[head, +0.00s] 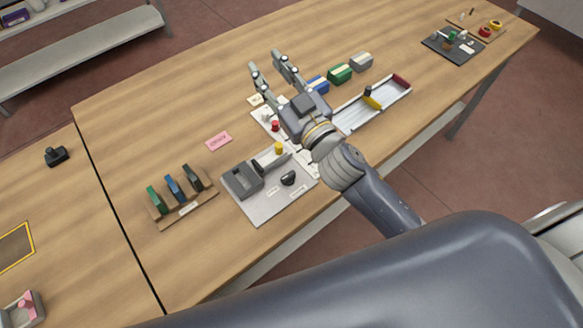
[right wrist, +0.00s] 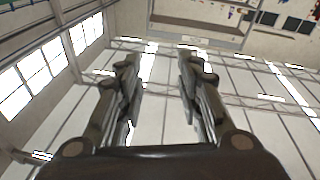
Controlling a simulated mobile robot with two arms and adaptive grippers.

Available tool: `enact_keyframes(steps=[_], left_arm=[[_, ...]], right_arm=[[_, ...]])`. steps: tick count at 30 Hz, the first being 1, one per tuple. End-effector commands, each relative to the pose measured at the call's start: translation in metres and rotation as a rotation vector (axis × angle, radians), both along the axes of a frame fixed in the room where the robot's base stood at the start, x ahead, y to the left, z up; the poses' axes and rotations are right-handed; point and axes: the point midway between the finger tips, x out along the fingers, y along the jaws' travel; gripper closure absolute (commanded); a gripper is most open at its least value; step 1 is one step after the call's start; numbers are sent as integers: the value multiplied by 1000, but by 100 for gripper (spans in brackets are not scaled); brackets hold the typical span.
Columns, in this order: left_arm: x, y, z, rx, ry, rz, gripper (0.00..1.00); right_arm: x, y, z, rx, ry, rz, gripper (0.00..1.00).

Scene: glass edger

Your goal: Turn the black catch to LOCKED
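The black catch (head: 289,178) is a small dark piece on the grey plate (head: 262,208), near small white labels too small to read. My right gripper (head: 264,61) is above the table, beyond the plate, with its fingers spread and nothing between them. In the right wrist view the open fingers (right wrist: 158,60) point at the walls and roof of the hall, not at the table. The catch does not show there. My left gripper is not in the head view.
A grey block housing (head: 242,181) and a yellow knob (head: 278,148) are on the same plate. A rack (head: 182,209) with several coloured blocks stands to the left. A white tray (head: 350,118) lies right of my wrist. The table's far left is mostly clear.

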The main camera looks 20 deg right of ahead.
Motion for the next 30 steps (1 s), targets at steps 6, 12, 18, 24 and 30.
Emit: enact_keyframes(steps=[6,12,18,24,30], left_arm=[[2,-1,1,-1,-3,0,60],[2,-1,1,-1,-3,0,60],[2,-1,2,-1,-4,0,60],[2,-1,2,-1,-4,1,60],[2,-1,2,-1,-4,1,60]], right_arm=[[-17,85,58,-110,-287,410,67],[-55,142,40,-319,-338,827,67],[-80,142,-30,-617,-149,1179,67],[-80,73,-104,-945,260,1355,67],[-72,-15,-135,-1156,669,1332,67]])
